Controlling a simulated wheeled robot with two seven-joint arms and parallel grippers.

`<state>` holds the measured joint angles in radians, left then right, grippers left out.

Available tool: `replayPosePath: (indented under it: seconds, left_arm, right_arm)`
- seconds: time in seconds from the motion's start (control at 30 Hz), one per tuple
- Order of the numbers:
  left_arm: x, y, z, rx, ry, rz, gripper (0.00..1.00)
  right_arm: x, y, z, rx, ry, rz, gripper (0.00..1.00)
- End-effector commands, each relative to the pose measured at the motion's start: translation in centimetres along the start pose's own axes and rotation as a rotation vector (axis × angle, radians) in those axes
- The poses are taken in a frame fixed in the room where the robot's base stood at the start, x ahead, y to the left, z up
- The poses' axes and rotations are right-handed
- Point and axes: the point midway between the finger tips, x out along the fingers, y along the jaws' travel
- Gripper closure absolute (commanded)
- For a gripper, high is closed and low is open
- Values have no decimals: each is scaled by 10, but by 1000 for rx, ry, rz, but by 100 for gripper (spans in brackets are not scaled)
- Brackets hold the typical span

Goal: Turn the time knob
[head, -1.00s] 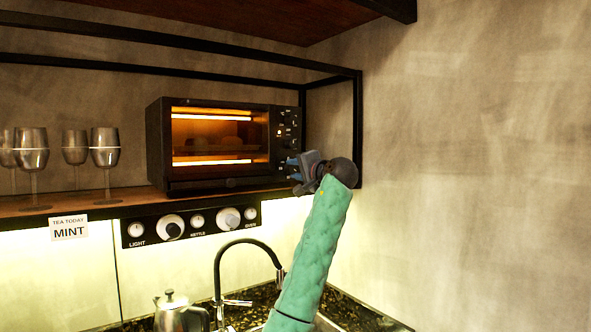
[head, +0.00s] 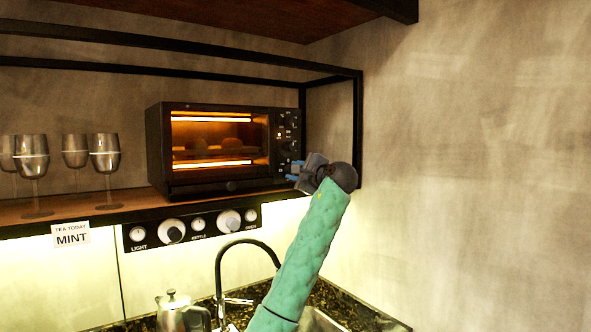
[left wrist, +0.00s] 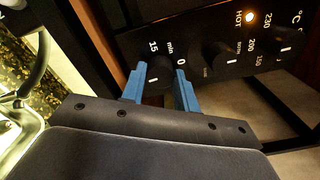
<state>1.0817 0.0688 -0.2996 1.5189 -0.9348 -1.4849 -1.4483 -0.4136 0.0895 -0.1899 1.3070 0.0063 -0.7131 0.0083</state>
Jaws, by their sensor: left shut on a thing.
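The toaster oven (head: 160,148) stands on the shelf with its inside lit orange and its control panel (head: 289,122) on the right side. My left gripper (head: 294,173) is at the lower end of that panel. In the left wrist view, the blue fingers of my left gripper (left wrist: 159,84) are shut on the dark time knob (left wrist: 157,80), one finger on each side. The time knob is the one by the "15", "min" and "0" marks. In the head view my gripper hides this knob. My right gripper is not in view.
Two other dark knobs, a middle one (left wrist: 215,56) and a temperature one (left wrist: 283,42), sit beside the time knob. Several glasses (head: 105,152) stand left of the oven. A black shelf post (head: 358,125) is close to my gripper. Below are a knob strip (head: 190,228) and a faucet (head: 217,270).

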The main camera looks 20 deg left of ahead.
Motion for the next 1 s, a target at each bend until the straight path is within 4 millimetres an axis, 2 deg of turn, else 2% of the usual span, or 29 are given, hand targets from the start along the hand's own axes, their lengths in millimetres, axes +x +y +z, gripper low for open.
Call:
replayPosePath:
  seconds: [0.3,0.73,0.77,0.83,0.87,1.0]
  left_arm:
    - [0,0,-1,83,3,0,92]
    - [0,1,-2,90,3,1,92]
    - [0,1,-2,90,3,1,66]
    - [0,1,-2,90,2,1,52]
    - [0,1,-2,90,2,1,48]
    - [0,1,-1,89,1,0,48]
  right_arm:
    - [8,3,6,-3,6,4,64]
    - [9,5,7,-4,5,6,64]
    - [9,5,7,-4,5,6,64]
    - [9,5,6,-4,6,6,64]
    - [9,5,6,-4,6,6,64]
    - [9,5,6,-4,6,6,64]
